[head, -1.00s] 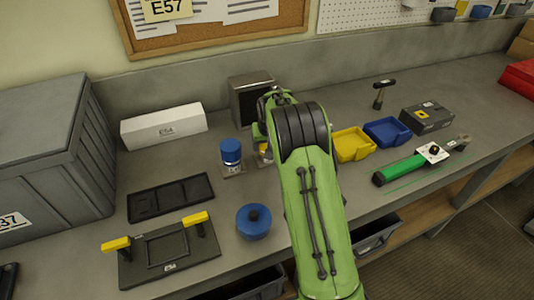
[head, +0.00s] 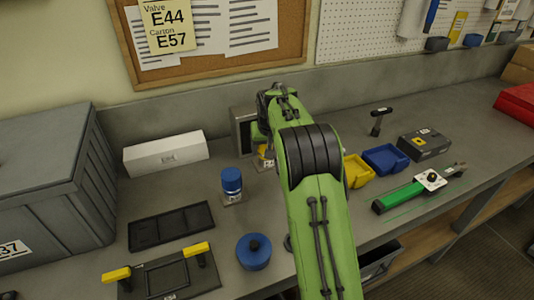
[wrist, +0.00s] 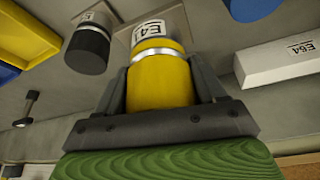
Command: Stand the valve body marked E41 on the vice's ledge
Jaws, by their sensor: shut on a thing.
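The valve body (wrist: 160,80) has a yellow cylinder, a silver band and a grey base with a label that seems to read E41. My gripper (wrist: 160,95) is shut on its yellow part, one finger on each side, in the wrist view. In the head view my gripper (head: 264,140) is mostly hidden behind my green arm, with a bit of yellow below it. I cannot tell whether the base touches the bench. A green tool with a pale square plate and black knob (head: 430,181), possibly the vice, lies on the right of the bench.
A blue-topped valve body (head: 232,181) stands left of my gripper; a black-capped one (wrist: 88,45) is close by in the wrist view. A white carton (head: 166,152), yellow bin (head: 357,171), blue bin (head: 386,158) and dark box (head: 425,144) stand around. A pinned note (head: 167,27) reads Valve E44, Carton E57.

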